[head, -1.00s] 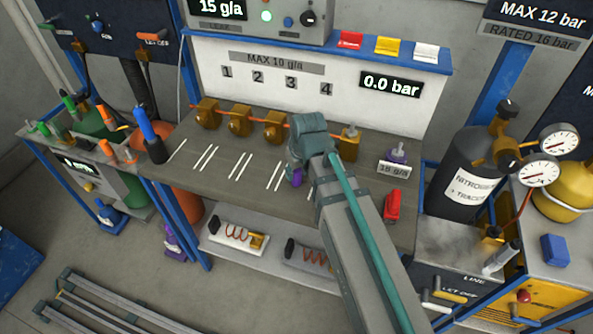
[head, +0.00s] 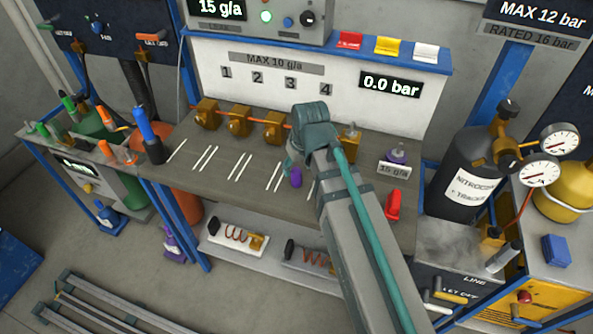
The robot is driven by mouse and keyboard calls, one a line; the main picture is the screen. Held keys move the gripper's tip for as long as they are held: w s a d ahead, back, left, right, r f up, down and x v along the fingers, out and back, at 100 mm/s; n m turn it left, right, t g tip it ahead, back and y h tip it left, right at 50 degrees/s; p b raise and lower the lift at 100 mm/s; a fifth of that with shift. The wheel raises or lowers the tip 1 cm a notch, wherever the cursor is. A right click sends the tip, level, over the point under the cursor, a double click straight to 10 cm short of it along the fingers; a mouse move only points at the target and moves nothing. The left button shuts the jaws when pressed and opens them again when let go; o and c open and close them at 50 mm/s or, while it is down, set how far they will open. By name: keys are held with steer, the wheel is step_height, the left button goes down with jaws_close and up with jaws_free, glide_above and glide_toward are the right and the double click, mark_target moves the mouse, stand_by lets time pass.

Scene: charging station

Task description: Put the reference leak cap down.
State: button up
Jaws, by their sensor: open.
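The purple cap (head: 296,177), which looks like the reference leak cap, stands on the grey bench top by the paired white marks in front of the third and fourth brass fittings. My gripper (head: 290,164) is just above and left of it, open. Its fingers are small and partly hidden behind my wrist, and I see no grip on the cap.
Several brass fittings (head: 238,125) line the back of the bench (head: 215,180). A blue-handled tool (head: 146,128) stands at the left. A black nitrogen cylinder (head: 470,175) is to the right.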

steer(key=v, duration=0.8)
steer(key=shift+b, duration=0.35)
steer(key=shift+r, duration=0.15)
